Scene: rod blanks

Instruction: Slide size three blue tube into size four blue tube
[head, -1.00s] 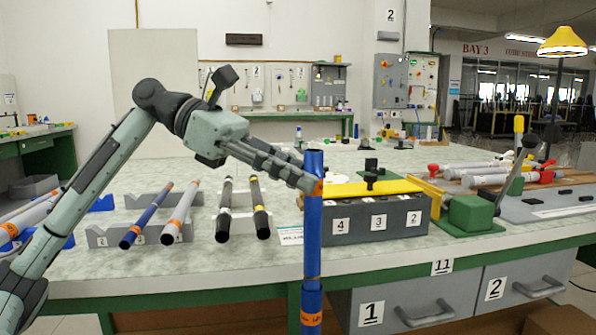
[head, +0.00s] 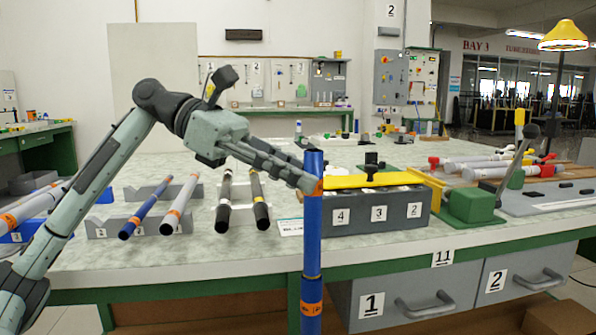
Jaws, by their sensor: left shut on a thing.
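My left gripper (head: 314,185) is shut on a blue tube (head: 313,240) and holds it upright in front of the bench edge. An orange band shows at its fingertips. Directly below, in line with it, is another blue tube (head: 312,325) with an orange band (head: 312,308). The mark on that band is too small to read surely. The two tubes meet at a dark line; I cannot tell how far one is inside the other. The lower tube's bottom end is out of frame. My right gripper is not in view.
A thin blue tube (head: 150,205) and a grey tube (head: 182,200) lie on a grey rack (head: 110,233), with black-ended tubes (head: 224,200) beside them. A grey block (head: 355,232) numbered 4, 3, 2 and a green clamp (head: 472,206) stand right of the held tube.

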